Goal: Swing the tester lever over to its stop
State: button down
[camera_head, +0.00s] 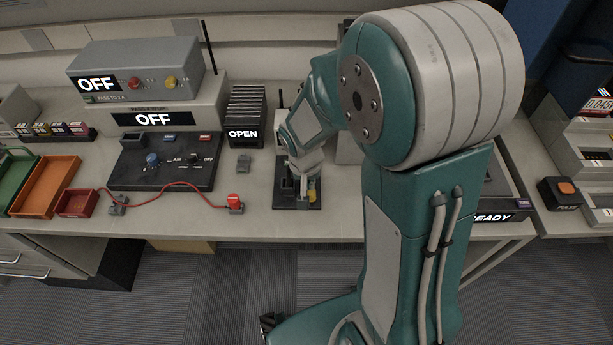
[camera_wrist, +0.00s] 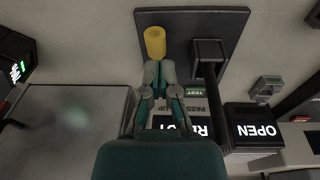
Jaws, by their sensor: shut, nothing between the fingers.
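The tester is a dark base plate (camera_wrist: 228,18) on the bench, seen from above in the wrist view. On it stands a yellow cylindrical knob (camera_wrist: 154,40), which looks like the lever's grip; the lever's arm is hidden. The knob also shows in the head view (camera_head: 312,190), beside my gripper at the plate's right side. My gripper (camera_wrist: 159,68) is shut and empty, its fingertips right at the knob's lower edge in the wrist view. I cannot tell whether they touch. A dark upright block (camera_wrist: 209,52) stands on the plate right of the knob.
A black slotted unit marked OPEN (camera_head: 243,133) stands behind and left of the tester. A red cable (camera_head: 180,184) lies further left, before the black control panel (camera_head: 130,170). My arm hides much of the bench to the right, where a READY sign (camera_head: 492,217) shows.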

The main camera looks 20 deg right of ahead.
notch_tip(320, 180, up, 13)
jog(key=s+a, duration=0.2)
jog(key=s+d+r+n+t+y, duration=0.1)
jog(key=s+d+r+n+t, duration=0.1)
jog(key=s+r, duration=0.6)
jog(key=s+n+t, duration=0.1)
jog(key=s+t, duration=0.1)
jog(key=s, duration=0.3)
jog(key=shift+r+n+t, duration=0.3)
jog(key=shift+r, duration=0.1)
